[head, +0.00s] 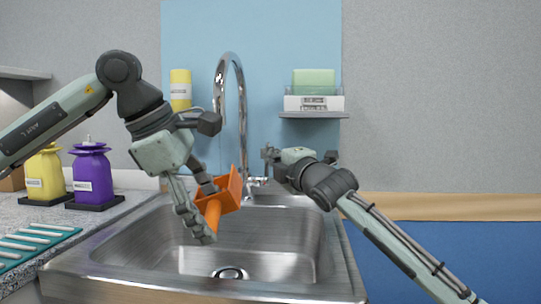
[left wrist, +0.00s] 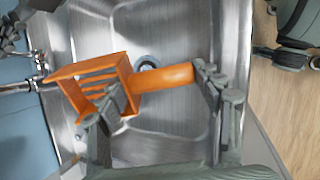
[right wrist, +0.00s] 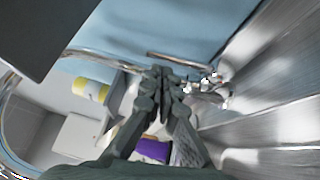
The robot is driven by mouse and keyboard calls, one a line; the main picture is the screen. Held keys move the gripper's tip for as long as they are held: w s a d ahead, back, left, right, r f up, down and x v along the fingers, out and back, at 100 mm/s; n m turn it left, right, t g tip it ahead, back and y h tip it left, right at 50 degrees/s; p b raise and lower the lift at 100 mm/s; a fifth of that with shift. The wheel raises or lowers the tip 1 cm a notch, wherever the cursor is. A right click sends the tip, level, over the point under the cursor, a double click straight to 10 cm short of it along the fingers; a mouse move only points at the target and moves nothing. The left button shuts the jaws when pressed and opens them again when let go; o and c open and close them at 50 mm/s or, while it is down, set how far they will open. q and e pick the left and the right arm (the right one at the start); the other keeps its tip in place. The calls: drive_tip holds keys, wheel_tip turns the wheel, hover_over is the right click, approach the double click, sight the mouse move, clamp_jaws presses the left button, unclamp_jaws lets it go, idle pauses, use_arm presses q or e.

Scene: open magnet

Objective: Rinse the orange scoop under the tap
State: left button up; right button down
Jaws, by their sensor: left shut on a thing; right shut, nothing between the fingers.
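The orange scoop (head: 230,190) is held over the sink (head: 150,238), tilted, with its slotted head toward the tap. In the left wrist view its head (left wrist: 82,72) and handle (left wrist: 163,78) show, with the drain behind. My left gripper (head: 210,213) is shut on the scoop; its fingers lie either side. The chrome tap (head: 242,110) arches up behind the sink, and no water stream shows. My right gripper (head: 268,156) is shut and empty, close to the tap's base. Its closed fingertips show in the right wrist view (right wrist: 165,78) near chrome parts; contact cannot be told.
Purple (head: 91,175) and yellow (head: 45,174) bottles stand on the left counter, behind a teal rack (head: 35,243). A wall shelf (head: 312,115) holds a white box and green block, right of the tap. The basin's front is clear.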

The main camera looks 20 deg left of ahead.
drive_tip(key=shift+w+r, duration=0.1)
drive_tip(key=shift+w, duration=0.25)
use_arm(q)
drive_tip(key=shift+r, duration=0.1)
use_arm(e)
drive_tip(key=shift+w+a+r, duration=0.1)
drive_tip(key=shift+w+r, duration=0.15)
drive_tip(key=shift+w, duration=0.25)
drive_tip(key=shift+w+r, duration=0.2)
drive_tip(key=shift+w, duration=0.3)
drive_tip(key=shift+r, duration=0.1)
drive_tip(key=shift+s, duration=0.1)
